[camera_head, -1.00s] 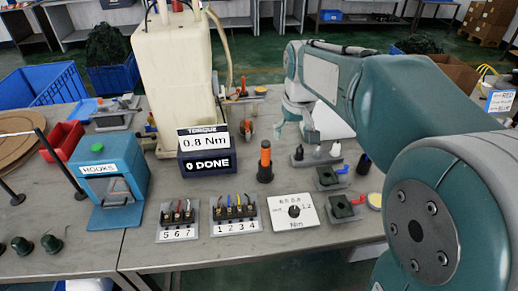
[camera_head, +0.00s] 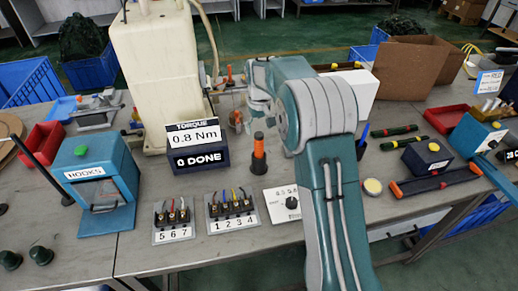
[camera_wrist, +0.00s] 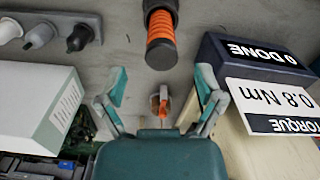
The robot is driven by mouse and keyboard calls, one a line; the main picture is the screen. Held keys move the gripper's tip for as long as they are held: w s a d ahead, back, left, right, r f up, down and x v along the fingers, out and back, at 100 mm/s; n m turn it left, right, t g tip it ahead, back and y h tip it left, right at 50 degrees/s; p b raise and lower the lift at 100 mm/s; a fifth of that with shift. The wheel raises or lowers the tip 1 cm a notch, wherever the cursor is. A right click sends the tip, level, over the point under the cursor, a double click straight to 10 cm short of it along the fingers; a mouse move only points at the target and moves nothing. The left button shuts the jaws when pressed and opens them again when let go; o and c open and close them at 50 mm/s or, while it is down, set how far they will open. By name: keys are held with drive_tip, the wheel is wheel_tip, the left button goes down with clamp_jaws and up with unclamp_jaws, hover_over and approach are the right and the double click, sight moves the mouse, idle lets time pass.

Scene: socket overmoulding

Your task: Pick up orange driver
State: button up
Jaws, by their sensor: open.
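The orange driver (camera_head: 259,149) stands upright in a dark round base on the table, just right of the torque display. In the wrist view the driver (camera_wrist: 160,40) shows its ribbed orange handle with dark bands at the top centre. My gripper (camera_wrist: 161,84) is open and empty, its two teal fingers spread apart. In that view the driver lies beyond the fingertips, roughly centred between them, and is not gripped. In the head view my gripper (camera_head: 260,107) is behind and above the driver, partly hidden by my arm.
The torque display (camera_head: 200,157) reads 0.8 Nm and stands close beside the driver. Terminal blocks (camera_head: 231,210) and a dial card (camera_head: 283,204) lie in front. A white box (camera_wrist: 35,105) is left in the wrist view. A small orange-and-metal item (camera_wrist: 161,104) lies between the fingers' outlines.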

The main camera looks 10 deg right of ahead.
sight(259, 142)
wheel_tip(259, 142, down, 7)
drive_tip(key=shift+a+r, duration=0.1)
clamp_jaws()
idle(0.3)
